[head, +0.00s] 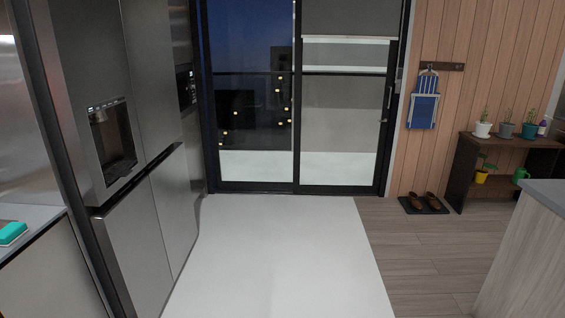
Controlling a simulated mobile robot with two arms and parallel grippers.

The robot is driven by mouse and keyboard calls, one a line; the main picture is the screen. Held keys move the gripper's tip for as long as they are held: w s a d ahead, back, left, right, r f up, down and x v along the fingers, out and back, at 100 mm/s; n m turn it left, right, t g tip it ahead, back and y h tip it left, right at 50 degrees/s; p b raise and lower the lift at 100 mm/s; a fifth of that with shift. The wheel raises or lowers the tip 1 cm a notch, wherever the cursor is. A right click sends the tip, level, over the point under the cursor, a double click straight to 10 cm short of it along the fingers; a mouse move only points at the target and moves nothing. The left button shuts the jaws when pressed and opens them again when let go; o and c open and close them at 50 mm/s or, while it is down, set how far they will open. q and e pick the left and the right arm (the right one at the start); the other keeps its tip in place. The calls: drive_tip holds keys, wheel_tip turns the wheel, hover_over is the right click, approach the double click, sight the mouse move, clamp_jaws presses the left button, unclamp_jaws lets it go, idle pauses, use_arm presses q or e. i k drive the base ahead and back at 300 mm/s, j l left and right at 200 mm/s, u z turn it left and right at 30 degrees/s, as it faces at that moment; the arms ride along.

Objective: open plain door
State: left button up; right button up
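A dark-framed glass sliding door (340,110) stands at the back of the room. Its left panel (250,110) shows a dark night view with small lights. Its right panel shows a pale space with horizontal bars. A small handle (386,104) sits on the right frame. The panels look closed, with no visible gap. A steel refrigerator (130,140) with a dispenser stands along the left, and its doors look shut. I cannot tell which of these is the plain door. Neither of my grippers is in view.
A white runner (280,255) covers the clear floor up to the glass door. Wood floor (430,245), a shoe mat (442,208) and a plant shelf (462,165) lie right. A counter (535,240) juts in at right; another (30,260) stands at left.

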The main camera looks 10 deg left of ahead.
sight(146, 24)
drive_tip(key=i+l+u, duration=0.2)
drive_tip(key=i, duration=1.95)
drive_tip(key=i+u, duration=0.4)
drive_tip(key=i, duration=0.15)
drive_tip(key=i+l+u, duration=0.15)
drive_tip(key=i+u, duration=0.25)
drive_tip(key=i, duration=0.15)
drive_tip(key=i+l+u, duration=0.4)
drive_tip(key=i+j, duration=0.05)
drive_tip(key=i, duration=0.05)
